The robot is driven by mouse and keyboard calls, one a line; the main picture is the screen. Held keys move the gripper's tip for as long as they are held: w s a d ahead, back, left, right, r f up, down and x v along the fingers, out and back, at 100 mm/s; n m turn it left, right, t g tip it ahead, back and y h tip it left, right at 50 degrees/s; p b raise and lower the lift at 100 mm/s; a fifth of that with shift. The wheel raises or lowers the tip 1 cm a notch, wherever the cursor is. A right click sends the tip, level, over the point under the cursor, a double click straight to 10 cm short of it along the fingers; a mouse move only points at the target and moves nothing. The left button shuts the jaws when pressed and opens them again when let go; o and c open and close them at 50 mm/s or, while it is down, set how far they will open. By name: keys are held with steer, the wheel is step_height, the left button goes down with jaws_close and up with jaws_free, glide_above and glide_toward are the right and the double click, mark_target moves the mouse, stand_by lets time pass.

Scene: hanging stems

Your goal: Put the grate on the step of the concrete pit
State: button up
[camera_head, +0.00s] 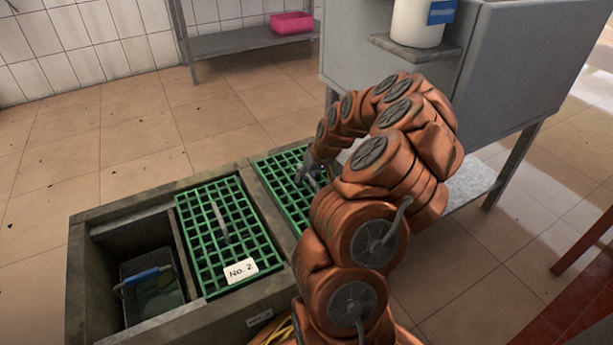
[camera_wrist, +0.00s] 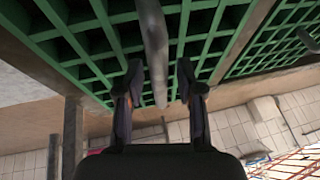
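The concrete pit (camera_head: 177,330) has an open compartment at its left in the head view. A green grate labelled No. 2 (camera_head: 200,235) covers its middle part, with a grey bar handle along its centre. A second green grate (camera_head: 272,168) lies over the right part, partly hidden by my arm. My gripper (camera_head: 312,172) is at this right grate's handle. In the wrist view, my gripper (camera_wrist: 161,80) is open, with the grey handle (camera_wrist: 155,50) between its fingers and gaps beside it. The green grate (camera_wrist: 100,40) fills the upper view. The step is hard to make out.
A dark bin with a blue handle (camera_head: 146,277) sits inside the open compartment. A grey metal basin (camera_head: 510,65) with a white container (camera_head: 416,22) stands behind at right. A shelf with a pink tub (camera_head: 291,23) stands at the back.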

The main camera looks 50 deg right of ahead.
steer(key=shift+r, duration=0.15)
steer(key=p+v, duration=0.2)
steer(key=v, duration=0.5)
steer(key=s+a+r+n+g+y, duration=0.15)
steer(key=a+r, duration=0.25)
steer(key=a, duration=0.9)
steer(key=s+a+r+n+g, duration=0.2)
steer(key=a+r+n, duration=0.15)
steer(key=a, duration=0.95)
steer(key=s+a+g, duration=0.1)
steer(key=s+a, duration=0.2)
steer(key=s, duration=0.3)
steer(key=s+a+g+h, duration=0.1)
steer(key=s+a+g, duration=0.1)
steer(key=s+a, duration=0.2)
steer(key=s+a+m+g+h, duration=0.1)
steer(key=s+a, duration=0.3)
steer(key=s, duration=0.6)
steer(key=shift+s+r, duration=0.2)
steer(key=shift+r, duration=0.2)
